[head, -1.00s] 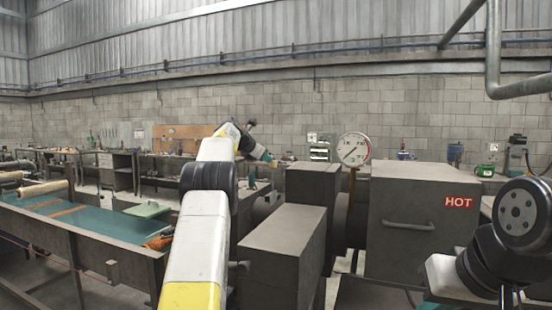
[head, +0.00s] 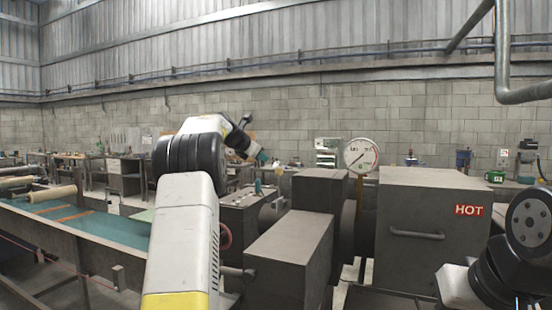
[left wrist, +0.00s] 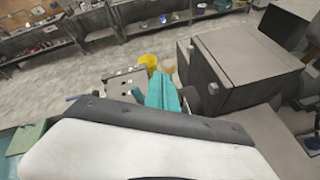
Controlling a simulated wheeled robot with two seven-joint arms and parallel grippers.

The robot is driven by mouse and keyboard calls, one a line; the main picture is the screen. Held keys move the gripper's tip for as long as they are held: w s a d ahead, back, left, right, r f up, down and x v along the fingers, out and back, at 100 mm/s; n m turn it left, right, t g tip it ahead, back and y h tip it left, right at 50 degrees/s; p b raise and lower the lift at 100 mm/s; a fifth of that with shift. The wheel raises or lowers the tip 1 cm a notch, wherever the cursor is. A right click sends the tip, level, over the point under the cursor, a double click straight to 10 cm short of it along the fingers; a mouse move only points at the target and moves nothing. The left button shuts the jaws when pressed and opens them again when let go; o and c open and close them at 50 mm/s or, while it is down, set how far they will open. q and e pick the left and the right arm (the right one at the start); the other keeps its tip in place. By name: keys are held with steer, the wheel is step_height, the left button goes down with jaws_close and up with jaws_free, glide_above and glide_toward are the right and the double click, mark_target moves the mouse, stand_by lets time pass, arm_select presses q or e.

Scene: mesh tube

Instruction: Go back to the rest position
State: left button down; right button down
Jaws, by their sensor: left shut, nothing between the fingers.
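My left arm reaches up and forward in the head view, and its small left gripper (head: 262,157) is at the far end, partly hidden behind the wrist. In the left wrist view its teal fingers (left wrist: 162,92) are together with nothing between them. They are in the air, with a control panel box (left wrist: 125,82) and the floor behind them. My right arm shows at the right edge of the head view, but its gripper is out of the picture.
Grey machine housings (head: 290,250) stand right of my left arm. A larger housing marked HOT (head: 425,255) and a round gauge (head: 361,154) are farther right. A conveyor with a teal belt (head: 110,232) lies to the left. Workbenches (head: 125,175) line the back wall.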

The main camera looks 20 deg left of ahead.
arm_select(q)
steer(key=shift+s, duration=0.1)
steer(key=s+d+f+m+g, duration=0.1)
steer(key=s+d+m, duration=0.35)
steer(key=s, duration=0.35)
steer(key=s+d+f+m+g, duration=0.1)
steer(key=s+d+m, duration=0.2)
steer(key=s+m, duration=0.35)
steer(key=s+d+f+m+g, duration=0.1)
steer(key=s+d+m, duration=0.25)
steer(key=s, duration=0.55)
steer(key=s+d+f+m+g, duration=0.1)
steer(key=s+f+m, duration=0.3)
steer(key=s, duration=0.5)
steer(key=s+d+f+m+g, duration=0.1)
steer(key=s+d+f+m, duration=0.2)
steer(key=s, duration=0.6)
steer(key=s+d+f+m+g+y, duration=0.1)
steer(key=s+f+m, duration=0.6)
steer(key=s+f, duration=0.2)
steer(key=shift+d, duration=0.4)
steer(key=shift+s+m, duration=0.1)
steer(key=shift+m, duration=0.15)
